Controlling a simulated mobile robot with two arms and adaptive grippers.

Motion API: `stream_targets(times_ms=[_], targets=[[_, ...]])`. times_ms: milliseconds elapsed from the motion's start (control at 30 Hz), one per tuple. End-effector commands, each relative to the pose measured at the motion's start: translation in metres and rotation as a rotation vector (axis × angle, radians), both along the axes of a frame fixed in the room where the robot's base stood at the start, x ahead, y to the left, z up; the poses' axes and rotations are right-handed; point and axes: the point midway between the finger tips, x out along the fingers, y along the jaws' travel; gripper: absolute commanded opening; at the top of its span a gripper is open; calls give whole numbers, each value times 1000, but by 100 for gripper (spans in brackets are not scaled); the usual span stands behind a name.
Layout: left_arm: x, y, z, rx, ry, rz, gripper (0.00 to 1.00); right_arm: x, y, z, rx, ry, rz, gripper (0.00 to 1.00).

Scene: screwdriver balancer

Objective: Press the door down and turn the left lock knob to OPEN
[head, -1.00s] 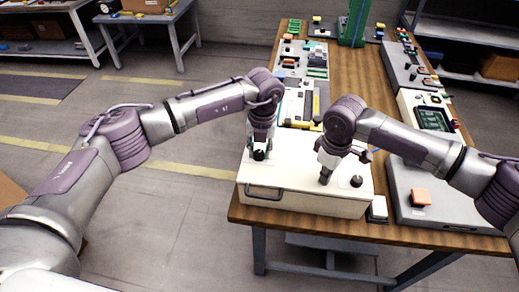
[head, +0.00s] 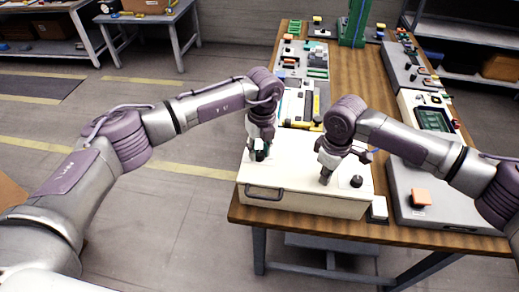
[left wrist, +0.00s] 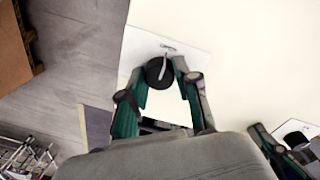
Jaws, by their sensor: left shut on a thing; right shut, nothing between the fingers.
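The cream door (head: 300,190) is the flat top of a box at the table's near end. It looks level, its front handle (head: 265,192) facing me. My left gripper (head: 259,155) points down at its left side, shut on the black left lock knob (left wrist: 153,72). In the left wrist view the fingers flank the round knob, whose pale pointer line aims up toward a small label (left wrist: 168,47) too small to read surely. My right gripper (head: 325,180) is shut and empty, its tip down at the door top, left of the black right knob (head: 357,181).
A grey panel with an orange button (head: 421,196) stands right of the box, a small white block (head: 378,208) between them. Several instrument panels and tools line the wooden table (head: 345,75) behind.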

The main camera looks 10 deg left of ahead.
Motion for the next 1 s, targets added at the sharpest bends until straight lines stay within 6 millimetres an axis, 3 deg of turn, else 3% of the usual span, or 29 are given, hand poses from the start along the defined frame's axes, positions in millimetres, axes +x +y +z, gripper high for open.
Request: stream_targets(times_ms=[300, 333, 500, 833, 1000], targets=[[0, 0, 0, 1, 0, 3, 0, -2, -1, -5, -5, 7, 0, 0], [0, 0, 0, 1, 0, 3, 33, -2, -1, -5, -5, 7, 0, 0], [0, 0, 0, 0, 0, 2, 57, -2, -1, -5, -5, 7, 0, 0], [1, 0, 3, 0, -1, 1, 57, -3, -1, -5, -4, 8, 0, 0], [2, -1, 26, -2, -4, 0, 57, -3, -1, -5, -4, 8, 0, 0]])
